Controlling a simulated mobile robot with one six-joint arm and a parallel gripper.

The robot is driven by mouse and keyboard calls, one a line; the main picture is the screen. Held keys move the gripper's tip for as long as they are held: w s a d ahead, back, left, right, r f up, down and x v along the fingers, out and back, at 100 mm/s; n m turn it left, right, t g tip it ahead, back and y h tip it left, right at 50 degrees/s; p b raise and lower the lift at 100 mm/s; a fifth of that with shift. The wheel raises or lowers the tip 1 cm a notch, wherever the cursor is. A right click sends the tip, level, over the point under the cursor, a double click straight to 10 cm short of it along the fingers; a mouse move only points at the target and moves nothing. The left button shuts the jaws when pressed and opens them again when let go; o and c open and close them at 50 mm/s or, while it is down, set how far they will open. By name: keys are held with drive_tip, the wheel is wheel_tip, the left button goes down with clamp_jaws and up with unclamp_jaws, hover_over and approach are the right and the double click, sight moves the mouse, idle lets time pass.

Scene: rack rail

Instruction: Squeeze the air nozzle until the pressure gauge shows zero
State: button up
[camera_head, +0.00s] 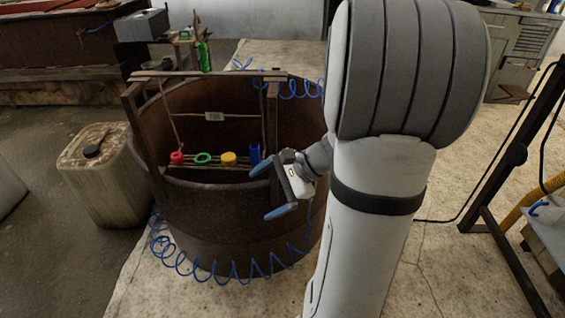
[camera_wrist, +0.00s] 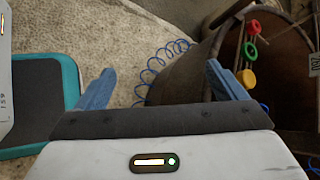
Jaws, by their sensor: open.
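My gripper (camera_head: 266,190) is open and empty, in front of the right post of a wooden rack. Its two blue fingers also show in the wrist view (camera_wrist: 160,80), apart with nothing between them. On the rack's rail (camera_head: 215,167) are a red piece (camera_head: 177,157), a green ring (camera_head: 203,158), a yellow piece (camera_head: 228,158) and a dark blue upright piece (camera_head: 255,153), which is close to the upper finger. A blue coiled hose (camera_head: 215,268) hangs in loops below. I cannot make out which piece is the air nozzle, and no gauge face is readable.
The rack stands at a rusty round tub (camera_head: 220,225), with a small label plate (camera_head: 214,116) above the rail. A dirty jerrycan (camera_head: 100,175) is left of it. A teal-edged dark pad (camera_wrist: 35,100) shows in the wrist view. A black metal stand (camera_head: 505,170) is at right.

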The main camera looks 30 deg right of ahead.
drive_tip(key=w+d+f+m+t+h+b, duration=0.1)
drive_tip(key=d+f+m+t+h+b, duration=0.35)
drive_tip(key=d+f+m, duration=0.7)
drive_tip(key=w+d+f+m+t+h+b, duration=0.2)
drive_tip(key=d+f+m+t+b, duration=0.55)
drive_tip(key=d, duration=0.65)
drive_tip(key=w+f+b, duration=0.1)
drive_tip(key=w, duration=0.2)
drive_tip(key=w+a+f+n+g+b, duration=0.1)
drive_tip(key=w, duration=0.3)
drive_tip(key=w+f+n+g+b, duration=0.1)
drive_tip(key=w+f, duration=0.1)
drive_tip(key=w, duration=0.2)
drive_tip(key=shift+w+a+f+y, duration=0.1)
drive_tip(key=shift+w+a+y, duration=0.15)
drive_tip(key=shift+a, duration=0.1)
drive_tip(key=shift+c, duration=0.3)
drive_tip(key=c, duration=1.6)
drive_tip(key=shift+r, duration=0.2)
